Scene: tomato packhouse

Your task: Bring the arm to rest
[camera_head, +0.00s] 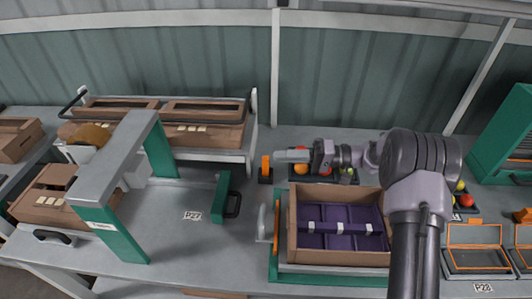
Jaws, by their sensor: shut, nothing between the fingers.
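My arm rises from the bottom right, bends at a large dark joint and reaches left across the bench. My gripper (284,156) is at its left end, pointing left, shut and empty. It hangs above the back of the bench, just behind an open cardboard box (337,257) with a purple divided insert (340,225). Tomatoes, red, orange and green, lie behind and under the arm, partly hidden by it. Whether the gripper touches anything below it cannot be told.
A green-and-grey arch (124,160) stands at left over the bench (185,230), near a rack of cardboard boxes (205,135). A small green bracket with a dark handle (232,203) stands mid-bench. Orange-edged trays (475,259) and a green cabinet (505,135) are at right. Bench around the P27 label is clear.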

